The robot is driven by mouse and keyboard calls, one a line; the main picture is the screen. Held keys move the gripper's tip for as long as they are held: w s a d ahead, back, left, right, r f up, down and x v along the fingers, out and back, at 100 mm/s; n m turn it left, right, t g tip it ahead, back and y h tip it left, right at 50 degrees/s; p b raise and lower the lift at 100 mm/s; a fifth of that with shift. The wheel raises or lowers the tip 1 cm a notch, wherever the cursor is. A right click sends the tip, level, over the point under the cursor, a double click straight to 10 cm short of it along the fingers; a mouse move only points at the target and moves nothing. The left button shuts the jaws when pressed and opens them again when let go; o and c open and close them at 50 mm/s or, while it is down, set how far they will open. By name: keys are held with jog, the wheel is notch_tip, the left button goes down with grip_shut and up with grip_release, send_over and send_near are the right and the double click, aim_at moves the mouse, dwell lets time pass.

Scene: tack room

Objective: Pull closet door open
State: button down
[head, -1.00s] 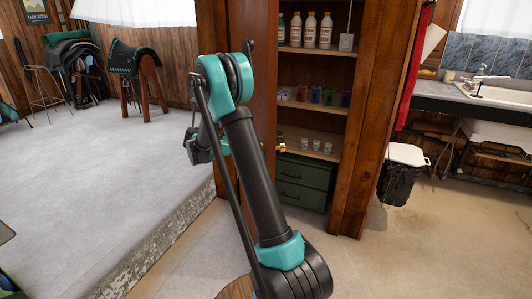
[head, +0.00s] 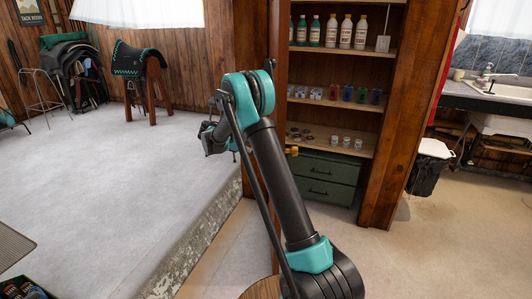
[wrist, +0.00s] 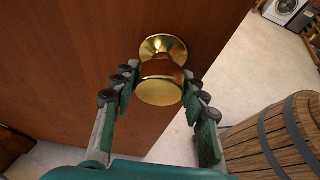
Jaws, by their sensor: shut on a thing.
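The closet door (head: 259,40) is a brown wooden panel, seen almost edge-on at the left of the closet opening in the head view. It stands open, with the shelves showing beside it. In the wrist view the door face (wrist: 75,60) fills the upper left. A round brass knob (wrist: 161,92) sticks out from it. My gripper (wrist: 158,82) is shut on this knob, with one finger on each side. In the head view my arm hides most of the gripper. A small brass knob (head: 293,151) shows at the door's closet side.
The closet holds bottles (head: 345,31), small jars and a green drawer unit (head: 325,177). A raised floor step (head: 215,215) runs at the left. A black bin (head: 428,170) stands to the right. A wooden barrel (wrist: 275,140) is close to the gripper's right in the wrist view.

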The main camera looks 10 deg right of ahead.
jog(key=shift+a, duration=0.25)
jog(key=c, duration=0.8)
grip_release()
jog(key=shift+w, duration=0.1)
jog(key=shift+c, duration=0.2)
notch_tip(320, 180, up, 10)
jog(key=shift+c, duration=0.6)
